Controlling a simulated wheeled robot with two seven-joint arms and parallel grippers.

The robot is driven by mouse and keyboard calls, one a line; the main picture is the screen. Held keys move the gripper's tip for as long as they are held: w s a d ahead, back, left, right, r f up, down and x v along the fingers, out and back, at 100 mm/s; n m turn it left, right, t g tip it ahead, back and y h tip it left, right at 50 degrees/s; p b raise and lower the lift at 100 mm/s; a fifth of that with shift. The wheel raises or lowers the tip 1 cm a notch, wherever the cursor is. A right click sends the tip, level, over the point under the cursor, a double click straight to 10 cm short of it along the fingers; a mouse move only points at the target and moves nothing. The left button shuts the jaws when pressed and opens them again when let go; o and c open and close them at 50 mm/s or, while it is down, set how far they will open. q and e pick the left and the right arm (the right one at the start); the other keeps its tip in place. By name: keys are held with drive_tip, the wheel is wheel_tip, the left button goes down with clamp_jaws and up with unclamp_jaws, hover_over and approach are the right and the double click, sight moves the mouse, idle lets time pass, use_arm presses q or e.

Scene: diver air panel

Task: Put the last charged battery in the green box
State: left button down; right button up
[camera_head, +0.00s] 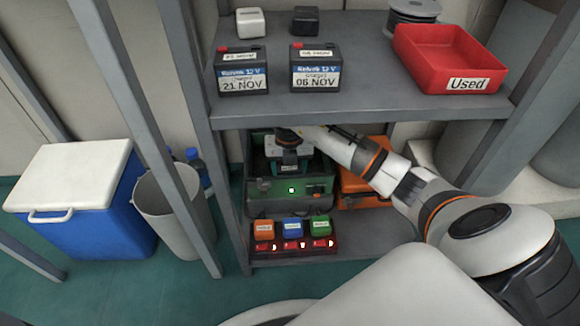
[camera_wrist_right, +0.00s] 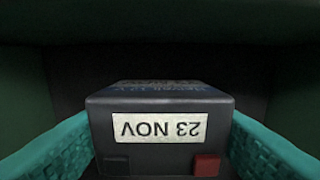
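The green box (camera_head: 262,190) stands open on the lower shelf, with a small lit green light on its front. My right gripper (camera_head: 289,158) reaches down into its opening. A dark battery labelled 23 NOV (camera_wrist_right: 160,130) sits between the gripper's teal fingers in the right wrist view. Both fingers (camera_wrist_right: 160,150) appear to touch its sides, with dark green walls around them. Whether the battery rests on the box floor is hidden. Two more batteries, 21 NOV (camera_head: 241,72) and 06 NOV (camera_head: 316,70), stand on the upper shelf. My left gripper is out of view.
A red tray labelled Used (camera_head: 462,85) sits empty at the upper shelf's right. An orange case (camera_head: 362,185) stands right of the green box. Small orange, blue and green blocks on a red base (camera_head: 292,243) are in front. Shelf posts (camera_head: 185,50) and the upper shelf edge (camera_head: 365,112) bound the space.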

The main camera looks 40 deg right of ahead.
drive_tip(key=o, duration=0.5)
drive_tip(key=shift+c, duration=0.2)
wheel_tip(320, 180, up, 8)
drive_tip(key=p, duration=0.6)
drive_tip(key=shift+f, duration=0.1)
